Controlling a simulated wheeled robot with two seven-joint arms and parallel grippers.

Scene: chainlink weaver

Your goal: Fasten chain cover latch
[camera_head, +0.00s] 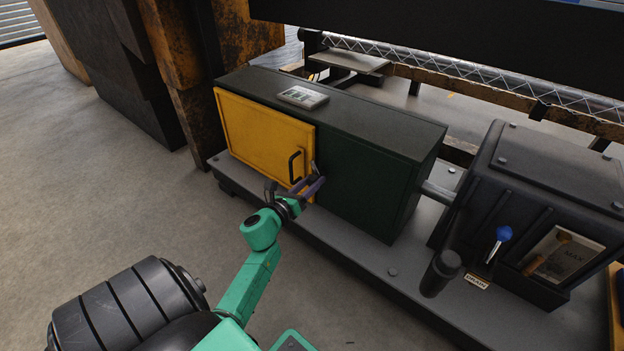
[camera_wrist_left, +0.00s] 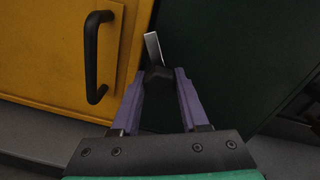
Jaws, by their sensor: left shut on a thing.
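The yellow chain cover (camera_head: 250,130) lies against the left front of a dark green housing (camera_head: 365,185) and looks closed. It has a black bar handle (camera_head: 294,167) near its right edge; the handle also shows in the left wrist view (camera_wrist_left: 92,57). The latch (camera_wrist_left: 152,48) is a metal strip with a dark end, at the seam between cover and housing. My left gripper (camera_head: 314,184) is at this seam, right of the handle. In the left wrist view its purple fingers (camera_wrist_left: 159,80) are shut on the latch's dark end. My right gripper is out of view.
A grey base plate (camera_head: 400,255) runs under the housing. To the right stands a dark machine block (camera_head: 555,170) with a blue-knobbed lever (camera_head: 503,234) and a black upright cylinder (camera_head: 440,272). Rusty steel posts (camera_head: 182,60) stand behind left. The floor at left is clear.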

